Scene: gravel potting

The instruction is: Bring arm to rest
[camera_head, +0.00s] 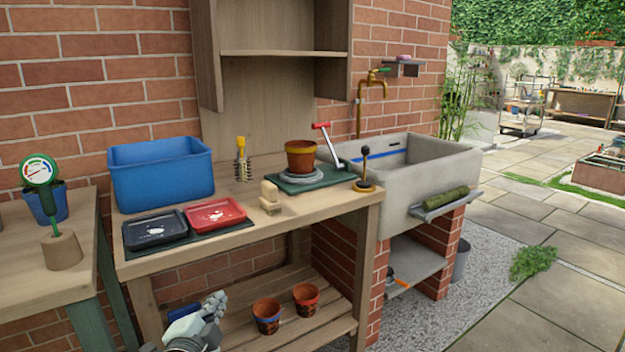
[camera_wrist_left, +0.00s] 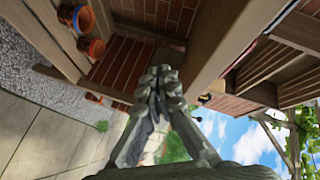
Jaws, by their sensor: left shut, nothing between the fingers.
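My left gripper (camera_head: 213,305) shows at the bottom of the head view, low in front of the potting bench (camera_head: 340,212). In the left wrist view its fingers (camera_wrist_left: 158,80) are together with nothing between them. The gripper is apart from the bench and the pots. On the bench top a terracotta pot (camera_head: 300,157) stands on a green tray (camera_head: 318,180). My right gripper is in neither view.
A blue bin (camera_head: 160,170), a black tray (camera_head: 155,228) and a red tray (camera_head: 215,213) sit on the bench. Two pots (camera_head: 267,315) (camera_head: 306,298) stand on the lower shelf, right of my gripper. A stone sink (camera_head: 440,170) adjoins the bench. Paving (camera_head: 560,290) lies open at right.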

